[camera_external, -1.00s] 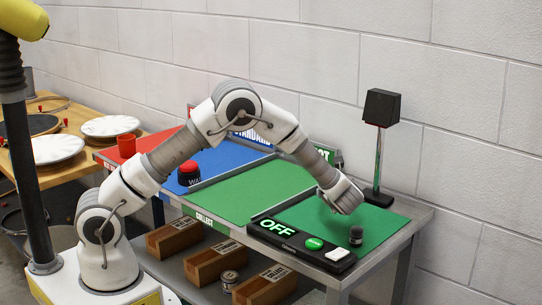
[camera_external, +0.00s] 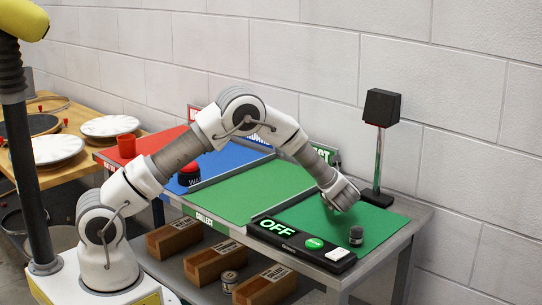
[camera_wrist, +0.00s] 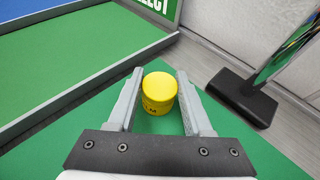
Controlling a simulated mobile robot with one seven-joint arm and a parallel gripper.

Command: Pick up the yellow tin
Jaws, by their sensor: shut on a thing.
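The yellow tin (camera_wrist: 158,93) is a short cylinder with dark lettering low on its side. In the wrist view it stands between the two grey fingers of my gripper (camera_wrist: 160,73), which is shut on it, one finger on each side. Green mat shows around and in front of the tin. In the external view my gripper (camera_external: 343,204) is low over the right green mat (camera_external: 310,215), and the tin is hidden behind it. I cannot tell whether the tin touches the mat.
A grey divider (camera_wrist: 90,90) edges the mat.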

